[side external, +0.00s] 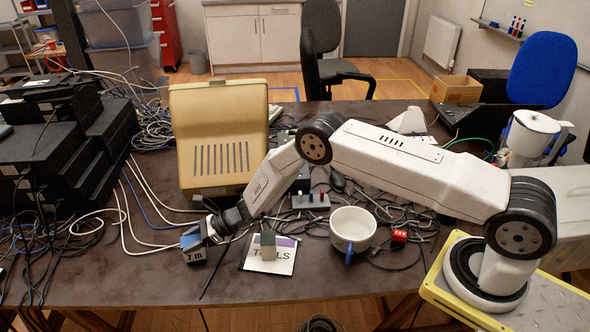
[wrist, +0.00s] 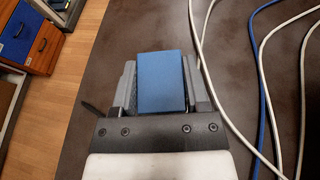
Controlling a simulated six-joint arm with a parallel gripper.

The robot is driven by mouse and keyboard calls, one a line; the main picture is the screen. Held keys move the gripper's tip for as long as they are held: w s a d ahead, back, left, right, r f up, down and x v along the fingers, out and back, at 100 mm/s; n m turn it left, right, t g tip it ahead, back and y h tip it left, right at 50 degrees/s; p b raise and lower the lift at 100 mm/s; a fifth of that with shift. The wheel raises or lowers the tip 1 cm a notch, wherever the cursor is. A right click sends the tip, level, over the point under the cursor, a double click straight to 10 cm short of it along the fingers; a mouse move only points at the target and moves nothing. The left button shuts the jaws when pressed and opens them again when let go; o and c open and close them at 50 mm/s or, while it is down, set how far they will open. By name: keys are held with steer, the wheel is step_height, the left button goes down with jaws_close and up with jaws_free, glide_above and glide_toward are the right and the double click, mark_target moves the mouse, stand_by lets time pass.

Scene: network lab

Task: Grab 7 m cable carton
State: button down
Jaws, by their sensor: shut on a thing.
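The 7 m cable carton (side external: 194,256) is a small box with a blue top and a dark side marked "7 m". It is at the left front of the table in the side external view. My gripper (side external: 207,237) is shut on it from above and to the right. In the wrist view the carton's blue face (wrist: 162,82) fills the space between the two fingers of my gripper (wrist: 163,88). I cannot tell whether the carton touches the table.
White and blue cables (side external: 140,215) lie just left of the carton. A card lettered "TOOLS" (side external: 282,265) with a small block on it, a white mug (side external: 352,225) and a red-black part (side external: 399,237) are to the right. Black network boxes (side external: 50,150) stand at the left. The front table edge is close.

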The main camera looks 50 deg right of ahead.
mark_target(192, 241)
step_height(192, 241, up, 2)
steer(key=shift+r, duration=0.25)
steer(key=shift+s+r, duration=0.2)
steer(key=shift+r, duration=0.1)
steer(key=s+d+r, duration=0.3)
steer(key=s+r, duration=0.6)
steer(key=s, duration=0.4)
steer(key=shift+d+r, duration=0.15)
steer(key=shift+d, duration=0.25)
